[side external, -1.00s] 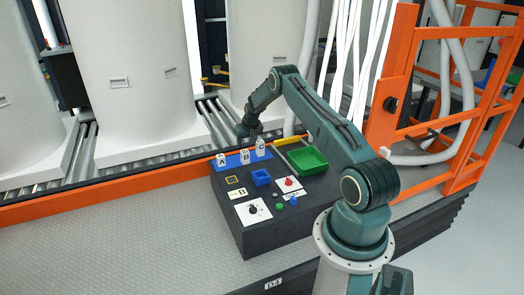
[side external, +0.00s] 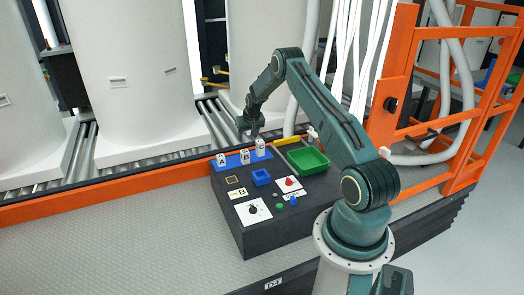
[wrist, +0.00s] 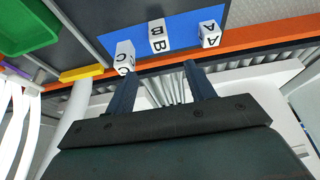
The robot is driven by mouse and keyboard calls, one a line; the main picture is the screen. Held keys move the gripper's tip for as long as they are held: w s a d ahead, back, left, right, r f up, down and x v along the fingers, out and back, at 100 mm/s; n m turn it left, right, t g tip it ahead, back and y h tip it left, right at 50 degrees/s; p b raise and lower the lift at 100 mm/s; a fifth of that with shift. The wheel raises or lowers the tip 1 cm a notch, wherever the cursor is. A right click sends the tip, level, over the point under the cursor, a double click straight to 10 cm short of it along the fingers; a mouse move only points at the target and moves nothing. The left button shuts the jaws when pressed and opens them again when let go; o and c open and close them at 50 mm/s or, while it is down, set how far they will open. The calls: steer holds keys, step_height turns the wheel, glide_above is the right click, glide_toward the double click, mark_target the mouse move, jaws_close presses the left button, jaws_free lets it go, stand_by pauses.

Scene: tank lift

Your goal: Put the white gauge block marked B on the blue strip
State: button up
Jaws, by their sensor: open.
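The white gauge block marked B (side external: 244,155) stands on the blue strip (side external: 232,161), between the white block A (side external: 221,160) and the white block C (side external: 260,146). In the wrist view, block B (wrist: 158,36) is again in the middle on the blue strip (wrist: 182,22), with block C (wrist: 124,54) to its left and block A (wrist: 210,34) to its right. My gripper (side external: 255,130) is above the strip's right end, close to block C. In the wrist view my gripper (wrist: 159,70) is open, with nothing between its fingers.
A green tray (side external: 307,160) lies right of the strip, with a yellow bar (side external: 287,141) behind it. A small blue open box (side external: 261,177), a yellow square outline (side external: 232,180) and a B card (side external: 237,193) are in front. An orange rail (side external: 130,188) runs behind the dark bench.

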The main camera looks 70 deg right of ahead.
steer(key=w+a+r+n, duration=0.1)
steer(key=w+a+r, duration=0.1)
steer(key=a+r, duration=0.5)
steer(key=w+a+r+n, duration=0.1)
steer(key=a+r, duration=0.4)
steer(key=r, duration=0.4)
steer(key=s+a+r+n+t+y, duration=0.15)
steer(key=s+a+r, duration=0.25)
steer(key=a+r, duration=1.05)
steer(key=s+a+r+n, duration=0.1)
steer(key=s+a+r, duration=0.2)
steer(key=s+a, duration=0.35)
steer(key=s+a+r+n, duration=0.2)
steer(key=s+a+r, duration=0.1)
steer(key=s+a, duration=0.35)
steer(key=s+a+f+n+y, duration=0.1)
steer(key=s+a, duration=0.3)
steer(key=s, duration=0.3)
steer(key=s+a+f+n, duration=0.1)
steer(key=s+a, duration=0.3)
steer(key=s, duration=0.3)
steer(key=shift+s+f+t+y, duration=0.2)
steer(key=shift+f+t+y, duration=0.15)
steer(key=shift+t, duration=0.1)
steer(key=shift+n, duration=0.25)
